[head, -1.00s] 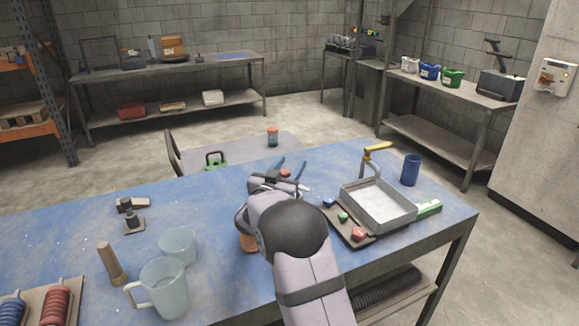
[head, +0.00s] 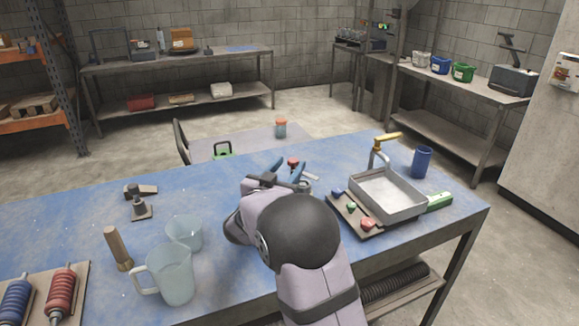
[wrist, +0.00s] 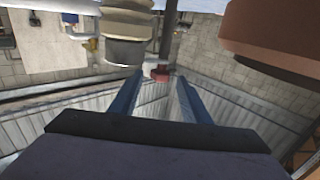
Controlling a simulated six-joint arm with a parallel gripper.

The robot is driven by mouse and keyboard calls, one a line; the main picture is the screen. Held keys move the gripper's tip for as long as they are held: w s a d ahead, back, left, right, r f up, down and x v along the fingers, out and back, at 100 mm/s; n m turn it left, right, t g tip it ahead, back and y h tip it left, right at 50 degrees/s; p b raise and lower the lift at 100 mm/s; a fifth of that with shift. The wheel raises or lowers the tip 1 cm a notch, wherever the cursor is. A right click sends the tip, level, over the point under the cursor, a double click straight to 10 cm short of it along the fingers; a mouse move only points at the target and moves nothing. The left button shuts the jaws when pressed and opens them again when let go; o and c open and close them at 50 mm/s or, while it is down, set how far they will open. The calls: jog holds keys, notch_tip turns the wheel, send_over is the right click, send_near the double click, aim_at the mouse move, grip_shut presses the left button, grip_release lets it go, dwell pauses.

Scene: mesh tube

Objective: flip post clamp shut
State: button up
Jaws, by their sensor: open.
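A small red part (head: 293,161) shows just beyond my gripper on the far side of the blue table. I take it to be on the post clamp, but most of that is hidden behind my wrist. In the wrist view the red part (wrist: 160,75) sits at the foot of a dark upright rod (wrist: 168,32), straight ahead between the fingertips. Whether the clamp is open cannot be told. My gripper (wrist: 159,78) is open, with its two blue fingers spread and nothing held. Contact with the red part cannot be made out.
A metal tray (head: 388,195) stands at right, with a yellow-handled piece (head: 388,137) behind it and a blue cup (head: 421,162) beside it. Clear mugs (head: 168,275) and a wooden-handled tool (head: 118,248) stand at left. In the wrist view, a beige-grey cylinder (wrist: 125,35) and a brown object (wrist: 275,35) are close overhead.

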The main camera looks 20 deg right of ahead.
jog(key=shift+r, duration=0.15)
jog(key=c, duration=0.7)
jog(key=shift+t+y, duration=0.3)
jog(key=shift+y, duration=0.2)
jog(key=w+r+p, duration=0.1)
jog(key=r, duration=0.1)
jog(key=w+r+p, duration=0.1)
jog(key=shift+w+d+r, duration=0.1)
jog(key=shift+d+r, duration=0.1)
jog(key=shift+r, duration=0.2)
grip_shut()
jog(key=w+a+r+n+g+y+p, duration=0.1)
jog(key=w+a+r+n+y+p, duration=0.2)
jog(key=w+a+y+p, duration=0.75)
jog(key=s+d+r+m+g+h+p, duration=0.2)
jog(key=s+d+m+g, duration=0.4)
jog(key=s+d+g, duration=0.4)
jog(key=s+d+p, duration=0.1)
jog(key=s+d, duration=0.3)
jog(key=d, duration=0.3)
jog(key=shift+d+r, duration=0.15)
